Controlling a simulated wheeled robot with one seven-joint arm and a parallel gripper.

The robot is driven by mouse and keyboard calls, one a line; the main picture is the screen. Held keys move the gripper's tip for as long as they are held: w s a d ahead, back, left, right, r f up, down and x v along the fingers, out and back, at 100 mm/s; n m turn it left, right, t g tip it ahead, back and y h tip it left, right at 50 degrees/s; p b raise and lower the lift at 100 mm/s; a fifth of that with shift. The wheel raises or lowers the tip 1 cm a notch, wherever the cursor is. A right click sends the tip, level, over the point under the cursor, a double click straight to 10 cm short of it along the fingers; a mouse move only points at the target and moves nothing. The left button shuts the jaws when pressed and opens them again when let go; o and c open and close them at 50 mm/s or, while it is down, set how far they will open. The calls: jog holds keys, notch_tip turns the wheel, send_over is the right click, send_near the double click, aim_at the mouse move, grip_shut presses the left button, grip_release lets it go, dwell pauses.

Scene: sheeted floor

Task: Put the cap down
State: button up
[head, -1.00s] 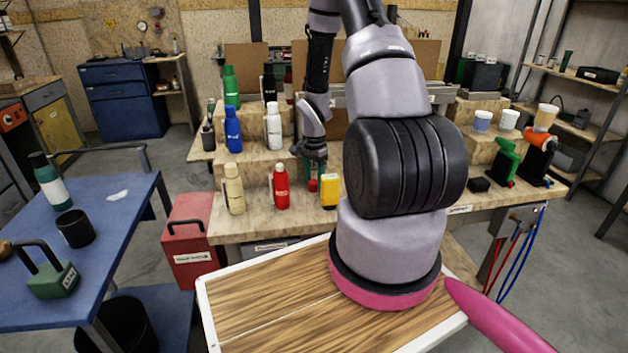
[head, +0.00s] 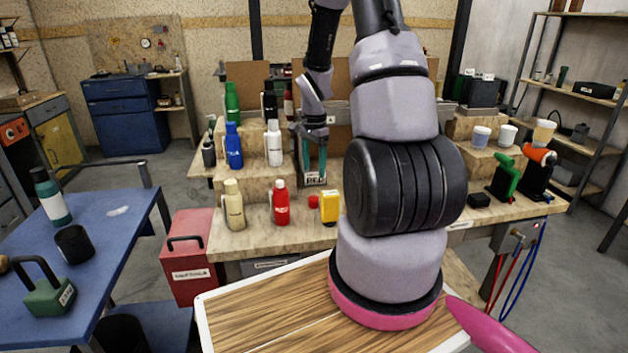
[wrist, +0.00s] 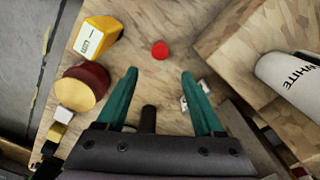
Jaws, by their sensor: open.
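The small round red cap (head: 313,201) lies on the wooden bench top, between the red bottle and the yellow box. In the wrist view the red cap (wrist: 160,50) lies on bare wood, just beyond the fingertips and clear of them. My gripper (head: 314,178) has teal fingers and hangs above and behind the cap in the head view. In the wrist view my gripper (wrist: 160,73) is open, with nothing between its fingers.
The red bottle (head: 281,204) stands left of the cap and the yellow box (head: 329,207) close on its right. A white bottle (head: 274,145) stands on the step behind, also seen in the wrist view (wrist: 292,82). A cream bottle (head: 234,206) stands further left.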

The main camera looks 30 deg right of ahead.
jog(key=s+a+r+n+t, duration=0.2)
jog(key=s+a+r, duration=0.1)
jog(key=r, duration=0.7)
jog(key=s+a+r+n+t, duration=0.1)
jog(key=s+a+r+n, duration=0.15)
jog(key=r, duration=0.85)
jog(key=s+a+r+n+t+y, duration=0.2)
jog(key=s+a+r+n+t, duration=0.2)
jog(key=s+r, duration=0.8)
jog(key=s+a+n, duration=0.2)
jog(key=a, duration=0.2)
jog(key=shift+s, duration=0.15)
